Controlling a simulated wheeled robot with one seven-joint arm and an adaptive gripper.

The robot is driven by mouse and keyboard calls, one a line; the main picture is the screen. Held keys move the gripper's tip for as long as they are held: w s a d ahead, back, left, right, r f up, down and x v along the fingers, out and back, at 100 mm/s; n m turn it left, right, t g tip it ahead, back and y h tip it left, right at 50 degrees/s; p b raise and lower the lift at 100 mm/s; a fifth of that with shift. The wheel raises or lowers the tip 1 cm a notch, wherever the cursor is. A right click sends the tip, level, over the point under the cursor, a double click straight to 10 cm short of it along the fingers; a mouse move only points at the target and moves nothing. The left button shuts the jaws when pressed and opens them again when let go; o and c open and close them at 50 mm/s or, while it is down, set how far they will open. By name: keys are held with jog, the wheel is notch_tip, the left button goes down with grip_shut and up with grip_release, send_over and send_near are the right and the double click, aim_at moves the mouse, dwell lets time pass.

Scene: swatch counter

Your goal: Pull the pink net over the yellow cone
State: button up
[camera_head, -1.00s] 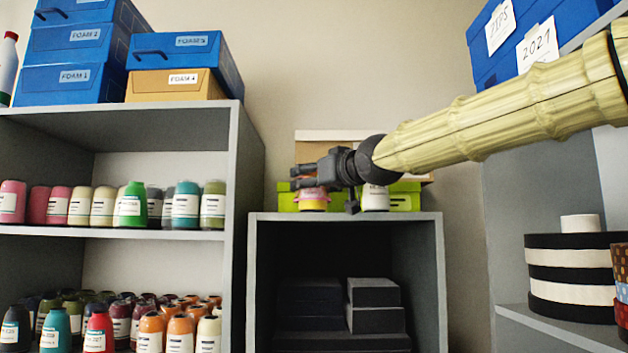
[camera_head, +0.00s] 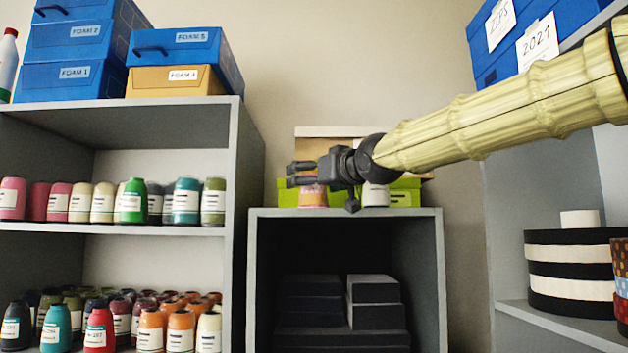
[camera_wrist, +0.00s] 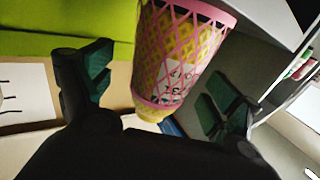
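The yellow cone (camera_head: 312,185) stands on top of the low grey shelf unit, partly hidden behind my gripper (camera_head: 294,174). The pink net (camera_head: 313,198) is around the cone and reaches down to about its base. In the wrist view, the net (camera_wrist: 186,50) covers most of the cone's side with open diamond mesh, and the cone's bare yellow tip (camera_wrist: 151,113) sticks out past the net's narrow rim. A printed label shows through the mesh. My gripper is open, with one finger on each side of the cone and visible gaps between.
A white cone (camera_head: 376,196) stands close to the right on the same top. A lime-green box (camera_head: 405,194) and a brown board are behind. Shelves of thread cones (camera_head: 131,203) stand left, ribbon rolls (camera_head: 572,272) right. The shelf top's front edge is close.

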jog(key=shift+r, duration=0.1)
notch_tip(320, 180, up, 10)
dwell(0.7)
dwell(0.6)
